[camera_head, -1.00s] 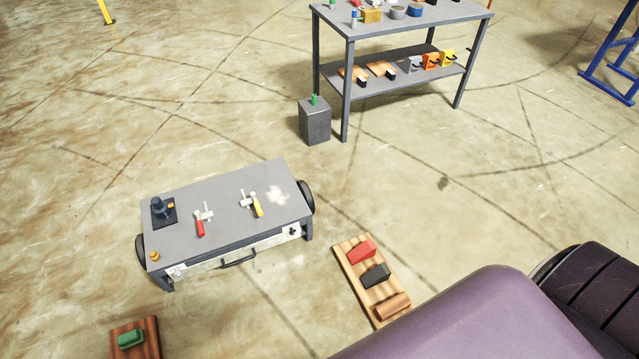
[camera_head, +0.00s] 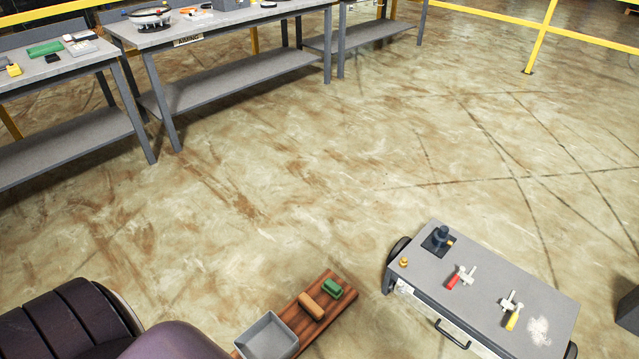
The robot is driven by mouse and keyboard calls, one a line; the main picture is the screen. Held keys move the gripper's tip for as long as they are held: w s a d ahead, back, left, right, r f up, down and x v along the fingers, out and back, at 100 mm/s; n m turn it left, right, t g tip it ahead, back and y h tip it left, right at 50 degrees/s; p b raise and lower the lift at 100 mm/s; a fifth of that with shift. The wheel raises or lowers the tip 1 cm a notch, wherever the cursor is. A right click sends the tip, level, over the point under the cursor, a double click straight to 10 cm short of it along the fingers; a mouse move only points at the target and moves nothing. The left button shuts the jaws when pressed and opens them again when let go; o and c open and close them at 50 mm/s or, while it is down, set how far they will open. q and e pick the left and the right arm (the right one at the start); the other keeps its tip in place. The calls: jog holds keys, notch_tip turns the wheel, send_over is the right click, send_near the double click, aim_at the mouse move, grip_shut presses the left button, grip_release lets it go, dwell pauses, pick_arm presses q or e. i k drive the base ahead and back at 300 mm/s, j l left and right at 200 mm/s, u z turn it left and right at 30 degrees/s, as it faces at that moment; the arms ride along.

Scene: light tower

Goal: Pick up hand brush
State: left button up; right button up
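I cannot make out a hand brush for certain in the head view. A small brown rounded block (camera_head: 312,306) and a small green block (camera_head: 333,289) lie on a wooden board (camera_head: 337,309) on the floor at the bottom centre. They are too small for me to tell whether either is a brush. A grey open-topped tray (camera_head: 268,338) sits at the board's near end. Neither of my grippers is in view.
A low grey cart (camera_head: 470,305) at the lower right carries clamps with red and yellow handles and a pale patch. Grey workbenches (camera_head: 225,20) stand at the back left, with a yellow railing (camera_head: 545,35) behind right. The middle floor is clear.

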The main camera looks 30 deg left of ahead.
aim_at(306, 304)
jog(key=u, duration=1.15)
